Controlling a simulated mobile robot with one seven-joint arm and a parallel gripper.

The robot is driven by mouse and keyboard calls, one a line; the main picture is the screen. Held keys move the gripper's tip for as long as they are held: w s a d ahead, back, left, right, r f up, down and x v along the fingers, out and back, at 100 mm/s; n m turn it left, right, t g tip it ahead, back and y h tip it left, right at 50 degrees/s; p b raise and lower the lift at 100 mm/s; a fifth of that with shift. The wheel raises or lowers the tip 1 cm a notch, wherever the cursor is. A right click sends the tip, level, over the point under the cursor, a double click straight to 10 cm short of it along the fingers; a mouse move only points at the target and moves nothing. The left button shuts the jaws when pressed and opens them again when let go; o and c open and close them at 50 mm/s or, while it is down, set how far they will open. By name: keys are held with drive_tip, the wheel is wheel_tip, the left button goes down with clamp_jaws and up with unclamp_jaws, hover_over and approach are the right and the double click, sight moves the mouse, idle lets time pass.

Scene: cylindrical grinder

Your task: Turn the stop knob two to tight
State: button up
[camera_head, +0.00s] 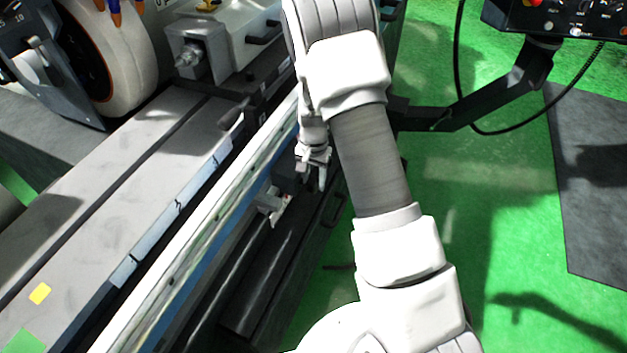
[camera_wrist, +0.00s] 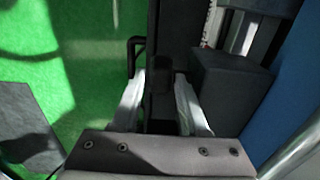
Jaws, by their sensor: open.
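My gripper (camera_head: 314,170) hangs beside the front rail of the grinder in the head view, with its fingers apart. In the wrist view my gripper (camera_wrist: 160,98) shows two pale fingers, open, on either side of a dark narrow part (camera_wrist: 160,75). This part may be the stop knob, but it is too dark to tell, and I cannot tell whether the fingers touch it. A larger dark block (camera_wrist: 232,88) sits just right of the right finger. In the head view a silver stop-like piece (camera_head: 271,203) sits on the rail, left of and below the gripper.
The grinder's long grey table (camera_head: 110,165) runs diagonally at left, with the grinding wheel (camera_head: 118,55) behind. A control panel (camera_head: 560,18) on a dark arm (camera_head: 465,108) stands at upper right. A black handle (camera_wrist: 133,58) is near the left finger. Green floor is open at right.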

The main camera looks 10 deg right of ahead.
drive_tip(key=shift+f, duration=0.2)
clamp_jaws()
idle(0.4)
drive_tip(key=g+y, duration=0.2)
drive_tip(key=g+y+b, duration=0.1)
drive_tip(key=g, duration=0.1)
drive_tip(key=shift+w+d+f, duration=0.25)
drive_tip(key=shift+w, duration=0.1)
drive_tip(key=shift+w+g+y+b, duration=0.1)
drive_tip(key=shift+g+y+b, duration=0.55)
drive_tip(key=shift+g, duration=0.35)
